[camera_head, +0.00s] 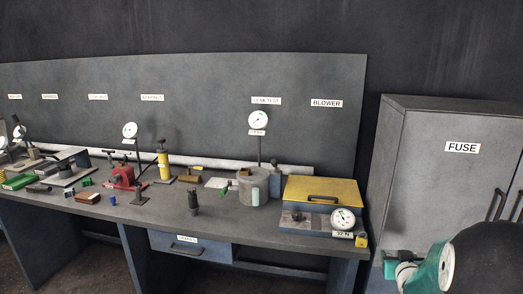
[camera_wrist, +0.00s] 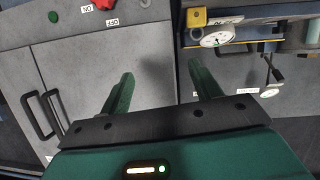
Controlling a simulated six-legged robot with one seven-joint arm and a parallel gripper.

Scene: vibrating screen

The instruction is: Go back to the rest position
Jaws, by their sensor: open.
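My gripper (camera_wrist: 162,92) shows in the wrist view with its two green fingers spread apart and nothing between them. In the wrist view it lies in front of the grey cabinet (camera_wrist: 90,70) and the dark gap beside the workbench. In the head view, part of my green and white arm (camera_head: 432,268) shows at the lower right, in front of the cabinet marked FUSE (camera_head: 425,150). The fingers are not visible in the head view.
A long grey workbench (camera_head: 270,236) carries gauges, small tools and a yellow-lidded box (camera_head: 320,191). A dial gauge (camera_head: 343,218) sits at its right front. The cabinet's black handles (camera_wrist: 42,115) stick out.

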